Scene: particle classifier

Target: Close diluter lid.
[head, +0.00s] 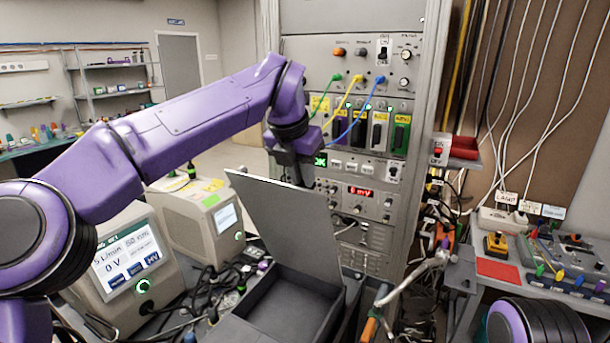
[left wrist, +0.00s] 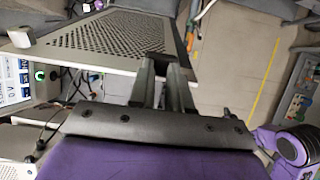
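The diluter (head: 325,318) is a dark grey open box at the bottom centre of the head view. Its flat grey lid (head: 285,215) stands raised and tilted above it, with the dark inside showing below. My left gripper (head: 299,178) points down behind the lid's upper edge, and its fingertips are hidden there. In the left wrist view, the fingers (left wrist: 165,72) sit close together beside the edge of a perforated panel (left wrist: 110,38) with a pale frame. I cannot tell whether they touch it or are fully shut. My right gripper is out of view.
A rack of instruments (head: 345,75) with coloured cables stands behind the lid. Boxes with screens (head: 130,255) and tangled cables lie left of the diluter. A bench (head: 550,260) with small devices is at the right.

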